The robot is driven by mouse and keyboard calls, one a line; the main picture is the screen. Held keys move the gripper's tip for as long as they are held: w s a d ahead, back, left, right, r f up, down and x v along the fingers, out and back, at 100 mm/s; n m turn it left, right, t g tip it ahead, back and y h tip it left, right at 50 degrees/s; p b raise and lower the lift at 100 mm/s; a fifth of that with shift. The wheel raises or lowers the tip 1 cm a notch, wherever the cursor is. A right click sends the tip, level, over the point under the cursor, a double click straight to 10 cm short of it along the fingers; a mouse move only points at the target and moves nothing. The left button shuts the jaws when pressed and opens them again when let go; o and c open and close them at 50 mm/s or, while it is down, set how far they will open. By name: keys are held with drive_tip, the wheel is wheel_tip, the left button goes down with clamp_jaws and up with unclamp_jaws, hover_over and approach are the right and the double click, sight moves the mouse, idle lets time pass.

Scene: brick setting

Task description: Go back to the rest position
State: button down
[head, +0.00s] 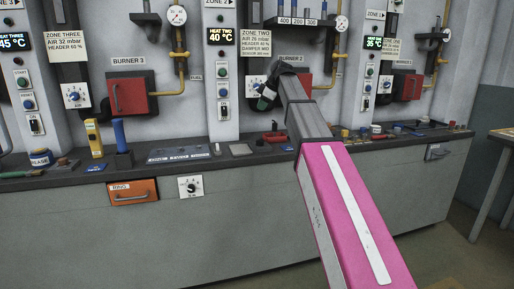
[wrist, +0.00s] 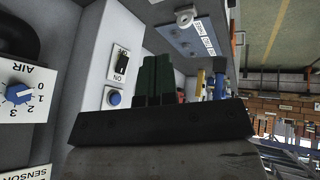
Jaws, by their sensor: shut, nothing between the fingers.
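My gripper (head: 265,98) is at the end of my pink and grey arm, in front of the zone two panel near the red burner 2 door (head: 305,84). It is above the counter and holds nothing. In the wrist view its dark green fingers (wrist: 157,76) are together, with no gap seen between them. An on/off switch (wrist: 121,64) and a blue button (wrist: 114,98) on a grey column show beside the fingers. A blue air knob (wrist: 18,94) shows at the left edge of the wrist view. Part of the zone two panel is hidden behind the gripper.
A long dark counter (head: 185,154) runs under the panels. It carries a yellow block (head: 94,138), a blue-handled upright item (head: 120,136), a red item (head: 273,136) and several small parts. A table (head: 503,134) stands at the right. Floor shows at the lower right.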

drive_tip(key=s+d+f+m+h, duration=0.1)
drive_tip(key=s+d+f+m, duration=0.2)
drive_tip(key=f, duration=0.7)
drive_tip(key=s+d+f+m+g+h, duration=0.1)
drive_tip(key=s+d+f+m, duration=0.25)
drive_tip(key=f, duration=0.75)
drive_tip(key=s+d+f+m+h, duration=0.15)
drive_tip(key=s+f, duration=0.25)
drive_tip(key=f, duration=0.6)
drive_tip(key=s+d+f+m+g+h, duration=0.1)
drive_tip(key=s+d+f+m, duration=0.3)
drive_tip(key=s+f, duration=0.6)
drive_tip(key=s+d+f+m+g+h, duration=0.1)
drive_tip(key=s+d+f+m, duration=0.3)
drive_tip(key=s+f, duration=0.6)
wheel_tip(320, 180, down, 2)
drive_tip(key=shift+s+d+m, duration=0.3)
drive_tip(key=shift+d+m, duration=0.1)
drive_tip(key=shift+m, duration=0.2)
